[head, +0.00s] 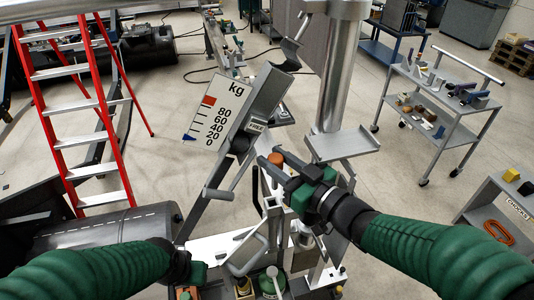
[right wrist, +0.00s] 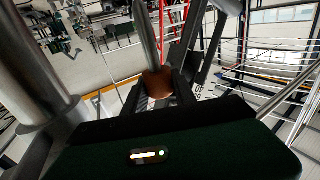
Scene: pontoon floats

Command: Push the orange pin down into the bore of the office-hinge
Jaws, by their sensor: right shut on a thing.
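My right gripper (head: 272,158) reaches in from the right, near the middle of the head view. It is shut on the orange pin (head: 276,159), whose orange head shows at the fingertips. In the right wrist view the orange pin (right wrist: 157,84) sits between the fingers, and a grey rod runs away from it. My left gripper (head: 190,280) is low at the bottom edge, and its fingers do not show clearly. I cannot pick out the office-hinge or its bore with certainty; grey metal parts stand just below the right gripper.
A grey post with a kg scale board (head: 212,112) rises left of the right gripper. A thick metal column (head: 341,80) with a small shelf (head: 341,145) stands behind it. A red ladder (head: 88,120) is at left, and a shelf trolley (head: 432,105) at right.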

